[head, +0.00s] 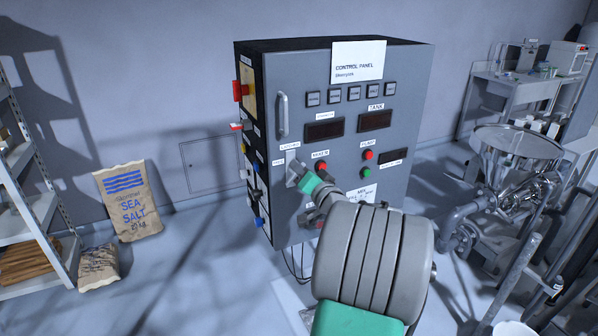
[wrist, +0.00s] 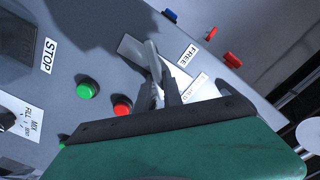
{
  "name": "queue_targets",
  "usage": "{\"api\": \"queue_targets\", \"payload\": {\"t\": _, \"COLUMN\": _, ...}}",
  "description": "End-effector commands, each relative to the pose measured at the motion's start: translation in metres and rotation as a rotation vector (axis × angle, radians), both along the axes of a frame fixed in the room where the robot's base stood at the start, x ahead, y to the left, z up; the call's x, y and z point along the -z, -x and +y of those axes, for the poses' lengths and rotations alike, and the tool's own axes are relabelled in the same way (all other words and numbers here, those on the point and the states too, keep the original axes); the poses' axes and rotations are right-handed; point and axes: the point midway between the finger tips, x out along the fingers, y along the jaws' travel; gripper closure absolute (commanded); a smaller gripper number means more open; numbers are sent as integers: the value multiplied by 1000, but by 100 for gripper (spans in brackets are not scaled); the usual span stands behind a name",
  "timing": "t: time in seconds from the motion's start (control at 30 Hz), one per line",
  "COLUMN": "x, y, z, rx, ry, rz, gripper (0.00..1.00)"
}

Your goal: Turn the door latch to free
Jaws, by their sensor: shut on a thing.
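The grey control panel cabinet (head: 345,110) stands in the middle of the head view. The door latch (head: 293,172) is a small grey lever on the left side of its front, below the door handle. The latch also shows in the wrist view (wrist: 151,58), on a pale plate. My gripper (head: 303,180) reaches it from the lower right. In the wrist view my gripper (wrist: 160,92) has its two dark fingers shut on the latch lever. A FREE label (wrist: 187,54) is beside the lever; a second label (wrist: 203,86) is partly hidden by a finger.
Red and green buttons (head: 367,173) and switches sit close to the latch on the panel face. A vertical door handle (head: 283,115) is above it. A steel hopper (head: 518,145) with pipes stands at right. A shelf and a sea salt sack (head: 129,202) are at left.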

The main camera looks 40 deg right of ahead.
Motion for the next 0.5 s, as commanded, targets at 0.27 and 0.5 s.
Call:
{"api": "queue_targets", "payload": {"t": 0.27, "x": 3, "y": 1, "z": -4, "rx": 1, "ry": -248, "rz": -74, "gripper": 100}}
{"api": "queue_targets", "payload": {"t": 0.5, "x": 7, "y": 2, "z": -6, "rx": 1, "ry": -463, "rz": -136, "gripper": 100}}
